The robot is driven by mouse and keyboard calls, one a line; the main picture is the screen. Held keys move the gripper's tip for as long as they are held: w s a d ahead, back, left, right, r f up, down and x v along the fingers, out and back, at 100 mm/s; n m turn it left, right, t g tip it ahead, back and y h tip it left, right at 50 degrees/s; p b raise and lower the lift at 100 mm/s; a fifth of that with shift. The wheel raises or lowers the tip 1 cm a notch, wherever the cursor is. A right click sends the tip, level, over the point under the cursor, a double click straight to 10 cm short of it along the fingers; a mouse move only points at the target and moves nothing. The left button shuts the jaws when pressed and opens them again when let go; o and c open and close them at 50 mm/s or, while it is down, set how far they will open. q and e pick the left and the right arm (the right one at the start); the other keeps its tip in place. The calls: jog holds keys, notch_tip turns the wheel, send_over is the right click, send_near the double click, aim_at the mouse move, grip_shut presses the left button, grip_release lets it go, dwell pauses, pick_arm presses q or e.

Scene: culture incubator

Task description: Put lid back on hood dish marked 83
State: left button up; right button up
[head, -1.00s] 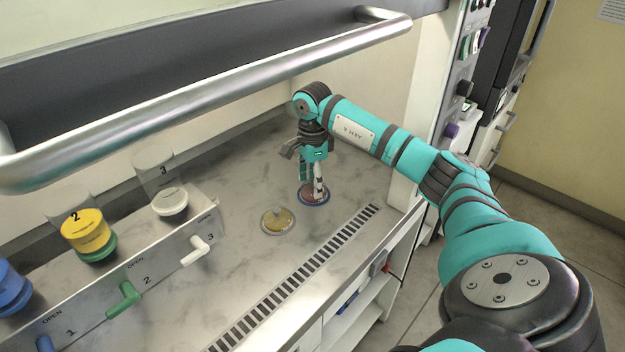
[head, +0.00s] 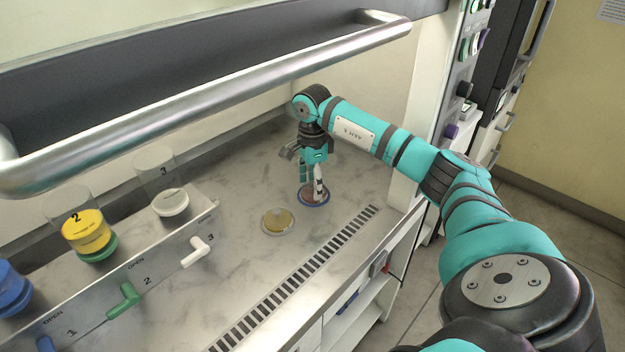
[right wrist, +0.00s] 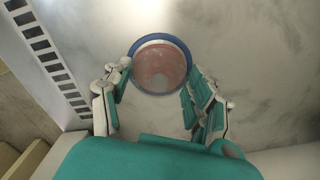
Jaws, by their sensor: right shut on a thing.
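A dish with a blue rim and reddish contents (head: 314,199) sits on the hood's worktop. In the right wrist view its blue rim (right wrist: 160,37) surrounds the reddish disc. My right gripper (head: 313,190) points down at this dish. It also shows in the right wrist view (right wrist: 157,75), with its fingers on both sides of a clear round lid (right wrist: 160,78) at the dish. I cannot tell whether the lid touches the dish. A second round dish (head: 278,222), with yellow contents, sits to the left. No number is readable on either dish. My left gripper is out of view.
A metal panel (head: 125,283) with numbered, coloured valves and containers stands at left. A slotted grille (head: 300,275) runs along the front edge of the worktop. The raised sash handle (head: 200,95) crosses above. Marble-patterned worktop between panel and dishes is clear.

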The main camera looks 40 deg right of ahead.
jog(key=o, duration=0.8)
jog(key=shift+o, duration=0.2)
jog(key=shift+o, duration=1.4)
jog(key=shift+r+p, duration=2.75)
jog(key=shift+r, duration=0.8)
jog(key=shift+c, duration=0.4)
grip_shut()
